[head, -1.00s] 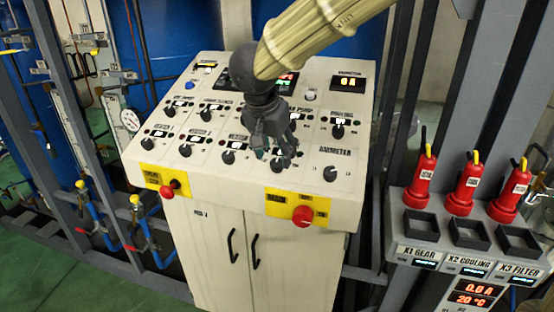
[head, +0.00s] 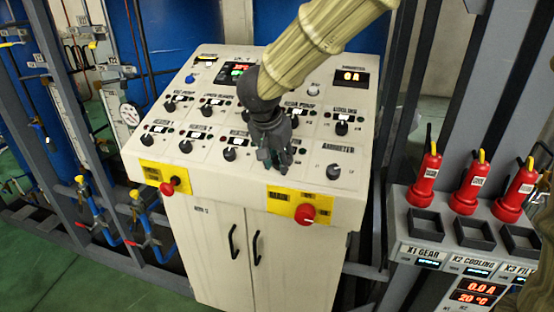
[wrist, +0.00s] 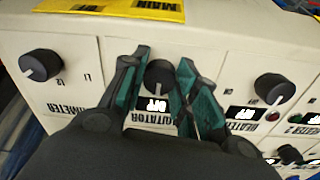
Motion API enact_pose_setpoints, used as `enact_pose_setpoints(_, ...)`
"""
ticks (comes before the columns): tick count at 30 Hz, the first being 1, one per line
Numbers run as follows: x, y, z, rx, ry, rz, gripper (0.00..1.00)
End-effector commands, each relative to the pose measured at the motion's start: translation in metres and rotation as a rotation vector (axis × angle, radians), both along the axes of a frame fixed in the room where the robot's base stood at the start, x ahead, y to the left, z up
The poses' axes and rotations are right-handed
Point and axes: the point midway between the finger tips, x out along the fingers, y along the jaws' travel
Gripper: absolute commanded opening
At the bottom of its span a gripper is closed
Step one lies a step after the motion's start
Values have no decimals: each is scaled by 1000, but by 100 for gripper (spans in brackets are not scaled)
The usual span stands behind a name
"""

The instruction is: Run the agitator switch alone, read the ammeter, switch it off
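The control panel (head: 205,172) is a cream sloped desk with several black knobs. My gripper (head: 275,163) is at its lower row and hides the agitator switch in the head view. In the wrist view, the black agitator knob (wrist: 158,75) sits between the two fingertips of my gripper (wrist: 163,62), with a lit OFF label below it. The fingers are apart on either side of the knob; contact cannot be told. The ammeter display (head: 352,77) at the panel's upper right reads 0 A. The ammeter selector knob (head: 334,171) is right of my gripper and also shows in the wrist view (wrist: 40,65).
The heater knob (wrist: 272,88) is beside the agitator switch in the wrist view. A red main knob (head: 305,214) on a yellow plate and another red button (head: 168,188) are on the front edge. Red plugs (head: 469,188) stand on a rack at right.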

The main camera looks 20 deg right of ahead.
Motion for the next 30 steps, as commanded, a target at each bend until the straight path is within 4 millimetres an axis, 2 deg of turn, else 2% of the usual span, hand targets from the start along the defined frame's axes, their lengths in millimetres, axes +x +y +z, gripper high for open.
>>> enact_pose_setpoints(14,-2,1,1,21,-8,-59,6)
enact_pose_setpoints(20,-1,1,2,60,-33,-173,6)
enact_pose_setpoints(30,-1,1,2,153,-96,-460,6)
